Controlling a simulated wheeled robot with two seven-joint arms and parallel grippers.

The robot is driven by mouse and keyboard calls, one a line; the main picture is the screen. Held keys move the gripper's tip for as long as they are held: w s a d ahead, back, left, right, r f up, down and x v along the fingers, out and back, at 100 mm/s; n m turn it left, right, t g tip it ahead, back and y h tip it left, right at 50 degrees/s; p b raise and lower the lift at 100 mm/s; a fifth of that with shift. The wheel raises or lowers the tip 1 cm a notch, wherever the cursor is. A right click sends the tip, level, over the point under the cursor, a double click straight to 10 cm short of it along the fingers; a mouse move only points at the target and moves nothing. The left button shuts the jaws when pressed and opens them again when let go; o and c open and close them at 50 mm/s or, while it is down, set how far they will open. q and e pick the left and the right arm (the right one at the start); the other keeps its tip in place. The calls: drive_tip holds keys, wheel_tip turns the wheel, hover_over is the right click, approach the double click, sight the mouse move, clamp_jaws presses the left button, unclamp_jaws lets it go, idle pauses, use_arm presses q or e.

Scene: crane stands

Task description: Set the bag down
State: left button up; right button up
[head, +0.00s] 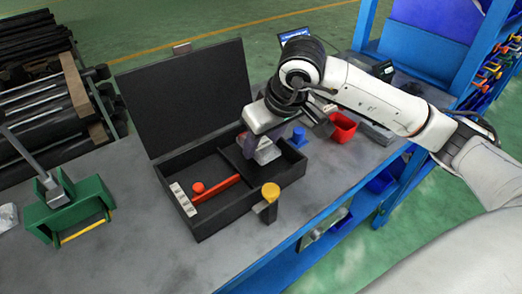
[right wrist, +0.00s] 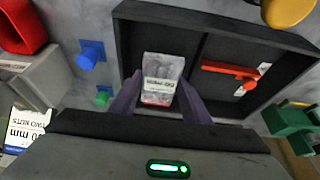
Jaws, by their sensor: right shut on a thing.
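The bag (head: 267,152) is a small clear packet with a printed label. In the right wrist view the bag (right wrist: 160,72) shows a red strip near its lower end. My right gripper (head: 254,148) is shut on it; the dark fingers stand on either side of it in the right wrist view. The bag is over the right compartment of the open black case (head: 205,227). I cannot tell whether it touches the case floor. My left gripper is not in view.
The case's left compartment holds a red hammer-like tool (head: 215,188) and pale blocks (head: 183,199). A yellow-topped post (head: 270,192) stands at the front. A blue knob (head: 298,136) and red bin (head: 342,127) are to the right. A green stand (head: 75,212) is left.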

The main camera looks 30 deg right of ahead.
drive_tip(key=shift+f, duration=1.7)
drive_tip(key=o, duration=1.3)
drive_tip(key=shift+r, duration=0.3)
drive_tip(key=v, duration=1.1)
drive_tip(key=shift+s+r, duration=0.15)
drive_tip(key=shift+r, duration=0.2)
